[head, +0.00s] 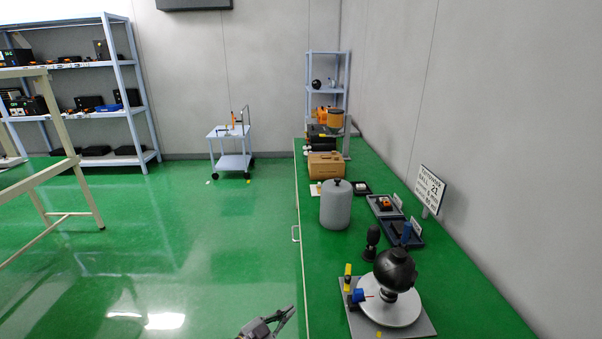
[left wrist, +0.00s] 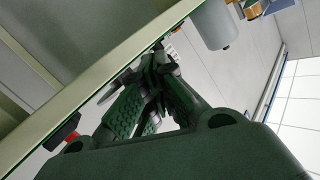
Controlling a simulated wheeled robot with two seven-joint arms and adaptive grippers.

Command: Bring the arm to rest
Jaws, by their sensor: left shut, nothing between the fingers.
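My left gripper (head: 287,314) shows at the bottom edge of the head view, just left of the green bench's edge. Its fingers are together with nothing between them, and they point up and to the right. In the left wrist view the dark fingers (left wrist: 150,88) fill the middle, close to the pale bench edge (left wrist: 120,80) in the picture. Most of the left arm is outside the head view. My right gripper is in neither view.
The green bench (head: 325,265) runs along the right wall. A small trolley (head: 232,162) stands far back. The green floor (head: 200,240) left of the bench is clear.

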